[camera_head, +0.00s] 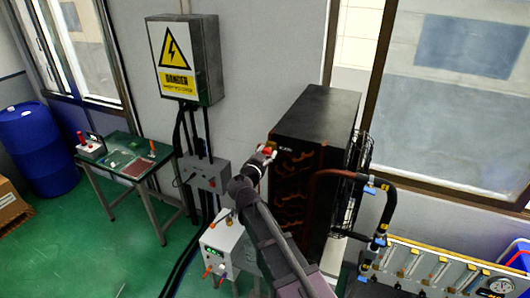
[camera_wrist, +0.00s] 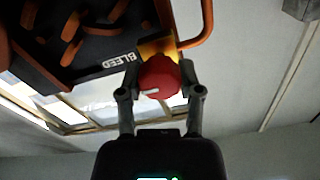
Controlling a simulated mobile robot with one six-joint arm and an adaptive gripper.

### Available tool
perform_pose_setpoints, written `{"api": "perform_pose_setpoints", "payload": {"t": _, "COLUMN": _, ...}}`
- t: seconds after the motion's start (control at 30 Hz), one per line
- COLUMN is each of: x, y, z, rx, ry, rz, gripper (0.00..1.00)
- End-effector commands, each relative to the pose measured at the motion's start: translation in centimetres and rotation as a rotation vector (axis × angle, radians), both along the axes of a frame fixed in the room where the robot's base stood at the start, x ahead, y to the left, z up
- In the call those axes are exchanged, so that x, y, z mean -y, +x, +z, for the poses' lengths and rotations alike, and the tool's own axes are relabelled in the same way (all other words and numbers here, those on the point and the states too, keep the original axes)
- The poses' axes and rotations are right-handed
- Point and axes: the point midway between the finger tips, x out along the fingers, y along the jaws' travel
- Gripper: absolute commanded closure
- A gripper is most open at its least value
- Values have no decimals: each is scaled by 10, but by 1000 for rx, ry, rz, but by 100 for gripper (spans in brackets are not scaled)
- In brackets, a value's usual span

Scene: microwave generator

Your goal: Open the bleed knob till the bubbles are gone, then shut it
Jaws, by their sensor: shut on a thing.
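The red bleed knob (camera_wrist: 158,78) has a white mark on its face and sits beside the "BLEED" label in the wrist view. My gripper (camera_wrist: 160,92) is shut on the knob, one finger on each side. In the head view my gripper (camera_head: 266,152) is at the upper front edge of the tall black cabinet (camera_head: 318,112), and the red knob shows small between its fingers. Orange-brown looping tubes (camera_head: 290,185) run over the cabinet's front. I cannot make out bubbles in either view.
A grey danger box (camera_head: 185,60) hangs on the wall at left. A white control box (camera_head: 222,245) stands below my arm. Pipes with blue valves (camera_head: 378,240) and a gauge panel (camera_head: 430,268) are at right. A green-topped table (camera_head: 125,155) and blue barrel (camera_head: 38,148) stand at left.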

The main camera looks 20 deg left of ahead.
Motion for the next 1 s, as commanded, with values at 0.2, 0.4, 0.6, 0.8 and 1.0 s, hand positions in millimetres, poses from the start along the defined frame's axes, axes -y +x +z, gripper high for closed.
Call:
{"api": "perform_pose_setpoints", "payload": {"t": 0.2, "x": -1, "y": 0, "z": 0, "rx": -9, "ry": -107, "rz": 1, "gripper": 100}}
{"api": "perform_pose_setpoints", "payload": {"t": 0.4, "x": 0, "y": 0, "z": 0, "rx": -20, "ry": -263, "rz": 0, "gripper": 100}}
{"api": "perform_pose_setpoints", "payload": {"t": 0.6, "x": 0, "y": 0, "z": 0, "rx": -34, "ry": -449, "rz": -1, "gripper": 100}}
{"api": "perform_pose_setpoints", "payload": {"t": 0.8, "x": 0, "y": 0, "z": -1, "rx": -48, "ry": -638, "rz": -2, "gripper": 100}}
{"api": "perform_pose_setpoints", "payload": {"t": 1.0, "x": 0, "y": 1, "z": -1, "rx": -63, "ry": -827, "rz": -2, "gripper": 100}}
